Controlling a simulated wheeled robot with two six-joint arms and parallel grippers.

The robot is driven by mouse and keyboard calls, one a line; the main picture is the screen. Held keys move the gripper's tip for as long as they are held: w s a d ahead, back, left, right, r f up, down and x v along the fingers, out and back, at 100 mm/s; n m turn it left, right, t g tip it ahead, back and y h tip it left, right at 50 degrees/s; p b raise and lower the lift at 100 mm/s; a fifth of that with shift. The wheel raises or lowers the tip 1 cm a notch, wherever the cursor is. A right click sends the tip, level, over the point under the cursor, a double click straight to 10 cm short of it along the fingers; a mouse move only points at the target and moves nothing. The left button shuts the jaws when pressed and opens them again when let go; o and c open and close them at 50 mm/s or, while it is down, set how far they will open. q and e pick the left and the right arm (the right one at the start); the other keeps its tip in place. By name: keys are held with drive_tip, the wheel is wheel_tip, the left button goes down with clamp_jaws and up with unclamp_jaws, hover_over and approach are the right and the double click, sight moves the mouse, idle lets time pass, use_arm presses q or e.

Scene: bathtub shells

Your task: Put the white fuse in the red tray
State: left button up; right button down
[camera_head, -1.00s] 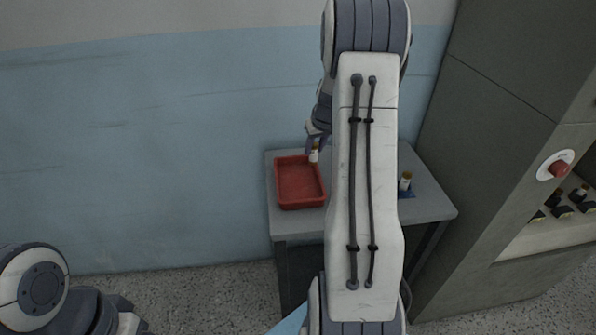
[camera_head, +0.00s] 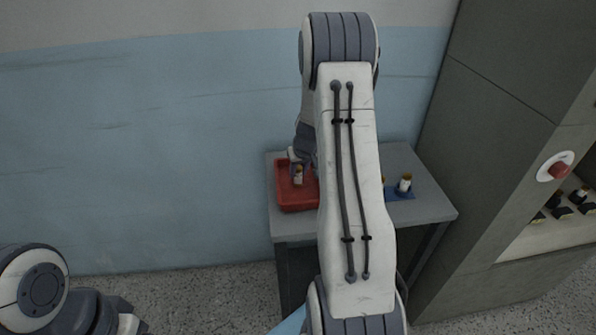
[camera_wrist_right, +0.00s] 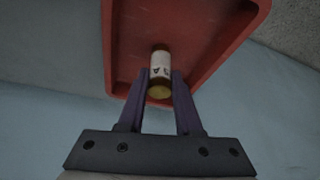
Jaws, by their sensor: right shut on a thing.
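The white fuse (camera_head: 298,175), a small white cylinder with brownish-yellow ends, is held at the red tray. It also shows in the right wrist view (camera_wrist_right: 160,70), with a dark mark on its white band. My right gripper (camera_head: 297,168) is shut on it, one finger on each side (camera_wrist_right: 160,86). The red tray (camera_head: 297,205) lies on the grey table; in the right wrist view its floor and rim (camera_wrist_right: 225,62) are behind the fuse. I cannot tell whether the fuse touches the tray floor. My left gripper is not in view; only part of that arm shows at lower left.
One more top shows beside my arm. A grey cabinet (camera_head: 490,150) with a red knob (camera_head: 559,169) stands at the right.

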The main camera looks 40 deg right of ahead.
drive_tip(key=c, duration=0.6)
unclamp_jaws()
drive_tip(key=shift+f, duration=0.15)
